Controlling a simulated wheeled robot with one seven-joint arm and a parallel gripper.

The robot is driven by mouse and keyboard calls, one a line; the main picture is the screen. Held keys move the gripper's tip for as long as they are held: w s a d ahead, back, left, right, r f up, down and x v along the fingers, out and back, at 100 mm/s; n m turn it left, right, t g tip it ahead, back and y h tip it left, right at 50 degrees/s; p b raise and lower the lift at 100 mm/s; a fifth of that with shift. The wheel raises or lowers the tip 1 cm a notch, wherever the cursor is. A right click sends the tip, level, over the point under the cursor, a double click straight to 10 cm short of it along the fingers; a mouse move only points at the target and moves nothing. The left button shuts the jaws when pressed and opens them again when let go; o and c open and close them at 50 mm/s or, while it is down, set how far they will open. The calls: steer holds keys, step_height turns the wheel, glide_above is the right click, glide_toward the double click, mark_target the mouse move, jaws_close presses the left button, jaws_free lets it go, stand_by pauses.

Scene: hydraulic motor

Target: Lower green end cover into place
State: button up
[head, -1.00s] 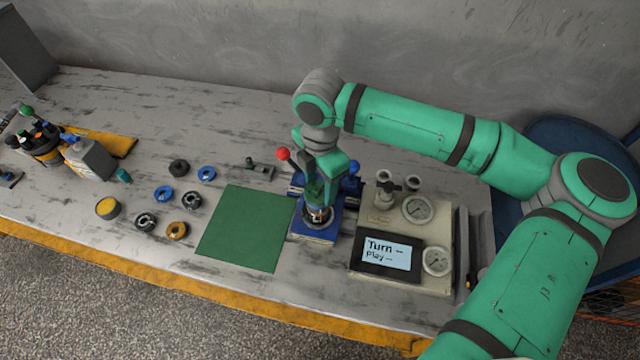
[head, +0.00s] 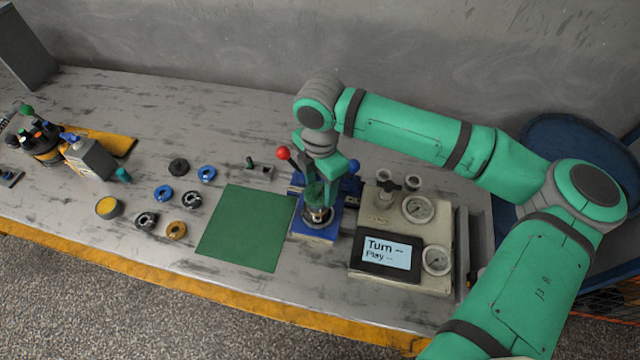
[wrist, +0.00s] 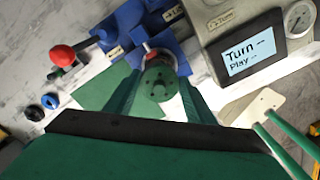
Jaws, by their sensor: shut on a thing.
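The green end cover (wrist: 160,80) is a round disc with small holes, between the two fingers of my gripper (wrist: 158,92) in the wrist view. In the head view my gripper (head: 325,185) is over the blue fixture (head: 315,233), shut on the green cover (head: 314,193). A metallic motor body (head: 317,214) shows just under the cover. I cannot tell whether the cover touches it. In the wrist view the blue fixture (wrist: 182,55) lies behind the cover, and the cover hides most of the motor.
A gauge box (head: 405,275) with a screen reading "Turn" and "Play" stands right of the fixture. A red-knobbed lever (head: 283,153) stands at its left. A clear green mat (head: 245,228) and several small rings and discs (head: 190,200) lie further left.

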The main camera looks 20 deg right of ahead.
steer(key=o, duration=1.8)
steer(key=shift+c, duration=0.2)
steer(key=shift+r, duration=2.45)
